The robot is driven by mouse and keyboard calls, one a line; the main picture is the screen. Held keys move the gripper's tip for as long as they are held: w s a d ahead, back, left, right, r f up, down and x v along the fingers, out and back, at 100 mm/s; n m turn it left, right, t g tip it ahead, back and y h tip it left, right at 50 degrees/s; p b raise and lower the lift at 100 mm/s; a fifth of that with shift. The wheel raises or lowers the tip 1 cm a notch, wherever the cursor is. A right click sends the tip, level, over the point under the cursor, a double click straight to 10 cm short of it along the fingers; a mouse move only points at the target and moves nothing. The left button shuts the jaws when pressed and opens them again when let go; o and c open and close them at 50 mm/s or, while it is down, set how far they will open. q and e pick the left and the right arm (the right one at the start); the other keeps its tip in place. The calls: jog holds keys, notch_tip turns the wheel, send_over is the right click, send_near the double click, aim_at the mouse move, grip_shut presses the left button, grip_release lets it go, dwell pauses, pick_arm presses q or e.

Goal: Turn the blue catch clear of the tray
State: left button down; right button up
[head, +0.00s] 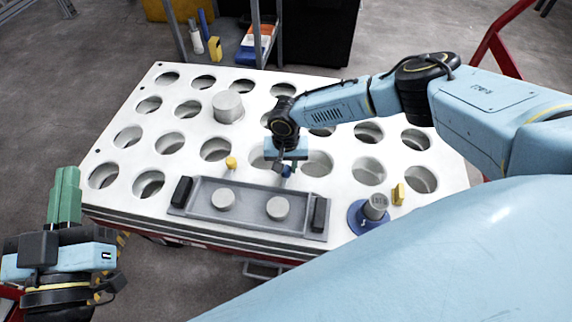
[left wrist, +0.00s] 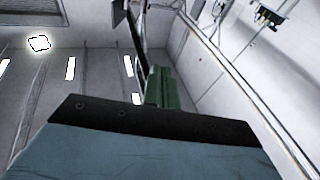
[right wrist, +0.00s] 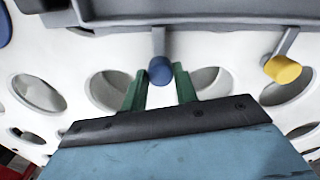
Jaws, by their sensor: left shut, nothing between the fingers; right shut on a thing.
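The grey tray (head: 245,222) lies on the white holed table top, with a black handle at each end and two grey round pieces in it. The blue catch (head: 286,171) is at the tray's far edge; in the right wrist view its blue knob (right wrist: 160,70) sits between the green fingers, its grey arm pointing to the tray. My right gripper (right wrist: 160,88) is shut on the blue knob. A yellow catch (head: 231,162) is at the same edge, further left; it also shows in the right wrist view (right wrist: 283,69). My left gripper (head: 65,195) is shut and empty, left of the table.
The white table top (head: 110,165) has rows of round holes. A grey cylinder (head: 228,107) stands among them. A blue-based grey cylinder (head: 375,208) and a small yellow piece (head: 398,194) stand right of the tray. A shelf (head: 255,40) stands behind.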

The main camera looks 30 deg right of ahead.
jog(key=n+p, duration=0.1)
jog(key=p, duration=0.2)
jog(key=shift+r, duration=0.1)
jog(key=shift+n+p, duration=0.5)
jog(key=shift+p, duration=0.3)
jog(key=shift+n+p, duration=0.5)
jog(key=shift+p, duration=0.3)
jog(key=shift+s+n+p, duration=0.1)
jog(key=shift+n+p, duration=0.6)
jog(key=shift+n, duration=1.2)
jog(key=n, duration=0.3)
jog(key=shift+n, duration=0.3)
jog(key=n, duration=0.6)
pick_arm(q)
jog(key=s+a+f+g+y, duration=0.2)
jog(key=s+a+f+g, duration=0.2)
jog(key=f, duration=0.7)
jog(key=s+a+f+n+g+y, duration=0.1)
jog(key=s+a+f+g+y, duration=0.2)
jog(key=s+f+g, duration=0.5)
notch_tip(320, 180, down, 3)
jog(key=a+g, duration=0.1)
jog(key=g, duration=0.3)
jog(key=shift+a+f+y, duration=0.2)
jog(key=shift+a+y, duration=0.1)
pick_arm(e)
jog(key=shift+n, duration=0.7)
pick_arm(q)
jog(key=shift+s, duration=0.1)
